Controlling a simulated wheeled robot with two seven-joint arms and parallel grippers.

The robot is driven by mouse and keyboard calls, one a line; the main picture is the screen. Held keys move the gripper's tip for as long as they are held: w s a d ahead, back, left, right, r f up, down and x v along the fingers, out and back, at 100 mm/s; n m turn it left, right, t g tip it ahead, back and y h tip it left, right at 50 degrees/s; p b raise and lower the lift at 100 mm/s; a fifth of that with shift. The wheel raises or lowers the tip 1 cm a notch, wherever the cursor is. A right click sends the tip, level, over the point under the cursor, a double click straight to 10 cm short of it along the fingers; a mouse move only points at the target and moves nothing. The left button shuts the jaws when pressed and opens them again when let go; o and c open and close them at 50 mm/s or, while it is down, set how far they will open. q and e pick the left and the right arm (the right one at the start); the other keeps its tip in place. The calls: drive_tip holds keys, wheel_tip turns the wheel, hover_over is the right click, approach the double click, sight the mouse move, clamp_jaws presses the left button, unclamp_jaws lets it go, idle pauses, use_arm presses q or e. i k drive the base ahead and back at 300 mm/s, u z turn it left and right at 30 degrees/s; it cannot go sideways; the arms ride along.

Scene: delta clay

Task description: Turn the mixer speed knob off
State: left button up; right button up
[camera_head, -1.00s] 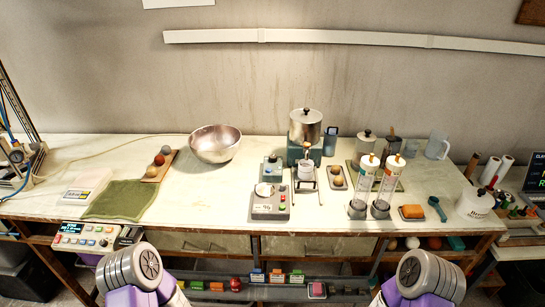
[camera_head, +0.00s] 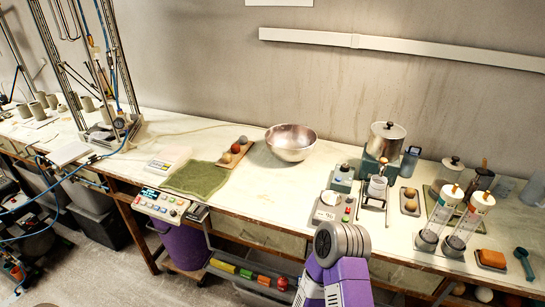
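No knob can be clearly made out as the mixer speed knob. A control panel (camera_head: 161,205) with a lit display and several small coloured controls sits at the table's front left edge. A grey box device (camera_head: 334,207) with a pale round top, a small display and coloured buttons stands right of centre near the front edge. A teal-based machine with a metal pot (camera_head: 384,141) stands behind it. The knob settings are too small to read. One of my purple arms with a ribbed grey joint rises at the bottom centre; no gripper fingers show.
A metal bowl (camera_head: 291,143), a green cloth (camera_head: 196,178) and a board with balls (camera_head: 235,152) lie on the table (camera_head: 268,190). Two clear cylinders (camera_head: 438,215) stand to the right. A tall frame with hoses (camera_head: 112,120) stands at left. A purple bin (camera_head: 181,245) is under the table.

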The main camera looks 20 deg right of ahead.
sight(345, 168)
drive_tip(key=u, duration=1.5)
drive_tip(key=k, duration=1.2)
drive_tip(key=z, duration=1.65)
